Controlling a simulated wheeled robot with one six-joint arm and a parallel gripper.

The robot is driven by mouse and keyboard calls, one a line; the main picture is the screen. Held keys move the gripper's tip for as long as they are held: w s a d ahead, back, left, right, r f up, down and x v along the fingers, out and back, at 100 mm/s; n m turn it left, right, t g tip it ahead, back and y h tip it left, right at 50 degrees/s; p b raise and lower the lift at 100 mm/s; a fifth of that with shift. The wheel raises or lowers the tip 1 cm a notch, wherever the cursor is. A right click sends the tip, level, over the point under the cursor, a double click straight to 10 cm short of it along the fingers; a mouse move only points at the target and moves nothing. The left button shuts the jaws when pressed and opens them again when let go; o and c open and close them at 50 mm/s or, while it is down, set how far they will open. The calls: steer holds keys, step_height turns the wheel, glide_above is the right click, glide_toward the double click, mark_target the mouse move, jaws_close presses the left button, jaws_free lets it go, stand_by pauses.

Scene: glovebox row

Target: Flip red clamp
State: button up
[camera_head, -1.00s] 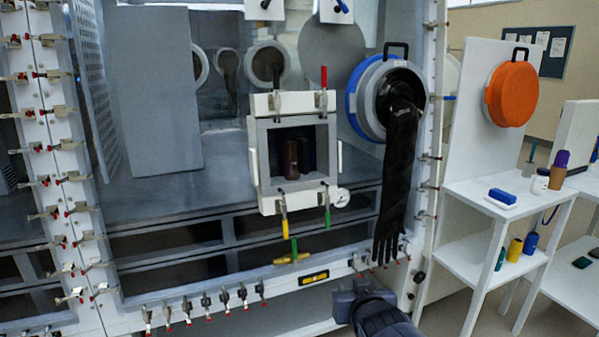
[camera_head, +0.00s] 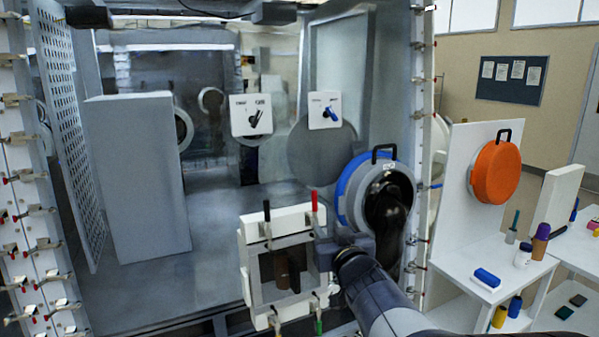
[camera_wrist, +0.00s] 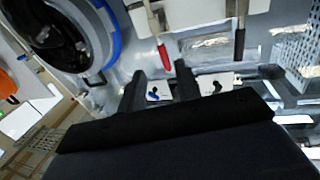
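The red clamp (camera_head: 314,203) is on the top right of the white-framed box (camera_head: 243,245) on the glovebox front. Its red handle stands upright. In the wrist view the red handle (camera_wrist: 165,57) points down the picture, just above the gap between my fingers. My gripper (camera_head: 328,252) is at the right side of the box, below and a little right of the red handle. In the wrist view my gripper (camera_wrist: 160,72) shows two dark fingers apart with nothing between them. I cannot tell from the views whether a finger touches the clamp.
A black-handled clamp (camera_head: 267,213) stands at the box's top left. The blue-ringed glove port (camera_head: 345,192) is close right of my gripper. A white table with small items stands right.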

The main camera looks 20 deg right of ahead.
mark_target(315, 200)
steer(key=w+r+p, duration=0.1)
steer(key=w, duration=0.3)
steer(key=w+d+p, duration=0.1)
steer(key=w, duration=0.2)
steer(key=w+r+p, duration=0.1)
steer(key=w, duration=0.3)
steer(key=shift+w+d+r, duration=0.35)
steer(key=shift+c, duration=0.4)
jaws_close()
